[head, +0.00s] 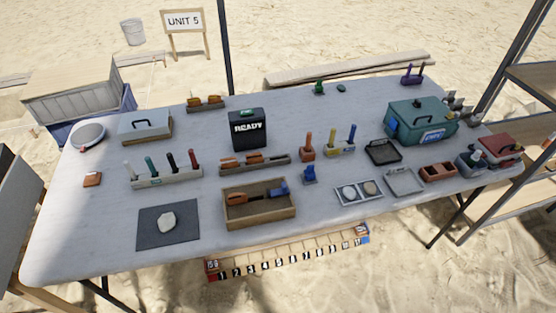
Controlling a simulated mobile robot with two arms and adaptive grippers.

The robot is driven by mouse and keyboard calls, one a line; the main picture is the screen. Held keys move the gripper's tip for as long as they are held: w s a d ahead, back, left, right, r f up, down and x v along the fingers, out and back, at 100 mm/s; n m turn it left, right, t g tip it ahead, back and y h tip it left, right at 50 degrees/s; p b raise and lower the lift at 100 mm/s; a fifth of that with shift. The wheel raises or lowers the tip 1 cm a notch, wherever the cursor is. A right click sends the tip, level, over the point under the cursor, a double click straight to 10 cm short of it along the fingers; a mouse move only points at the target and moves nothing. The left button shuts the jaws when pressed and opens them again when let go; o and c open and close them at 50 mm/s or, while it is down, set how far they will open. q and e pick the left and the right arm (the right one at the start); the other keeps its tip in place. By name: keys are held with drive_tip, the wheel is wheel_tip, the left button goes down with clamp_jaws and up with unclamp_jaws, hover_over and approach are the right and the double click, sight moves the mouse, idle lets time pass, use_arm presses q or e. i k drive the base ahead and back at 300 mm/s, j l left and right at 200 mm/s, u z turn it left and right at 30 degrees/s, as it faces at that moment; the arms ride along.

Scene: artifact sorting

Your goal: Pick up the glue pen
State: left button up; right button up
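I cannot tell for certain which item is the glue pen. A pale rack (166,180) at the left of the table holds several upright pen-like tools: a white one (129,170), a teal one (151,166), a dark one (172,162) and a red one (194,160). A second small rack (338,150) right of centre holds upright yellow (332,138) and blue (351,134) tools. An orange upright tool (307,146) stands beside that rack, and a blue item (309,175) stands in front. Neither of my grippers is in view.
A wooden tray (259,222) with tools and a dark mat (150,237) with a pale stone (167,221) lie near the front edge. A black READY box (248,141) stands behind. A green case (412,112) and small trays fill the right. The table's left front is clear.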

sight(308, 136)
drive_tip(key=i+l, duration=0.5)
drive_tip(key=i, duration=0.2)
drive_tip(key=i+j+u, duration=0.1)
drive_tip(key=u, duration=0.95)
drive_tip(key=k+z, duration=0.1)
drive_tip(key=z, duration=0.9)
drive_tip(key=l+u, duration=0.35)
drive_tip(key=k+l+u, duration=0.15)
drive_tip(key=l+u, duration=0.2)
drive_tip(key=k+l+u, duration=0.15)
drive_tip(key=u, duration=0.15)
drive_tip(key=l, duration=0.1)
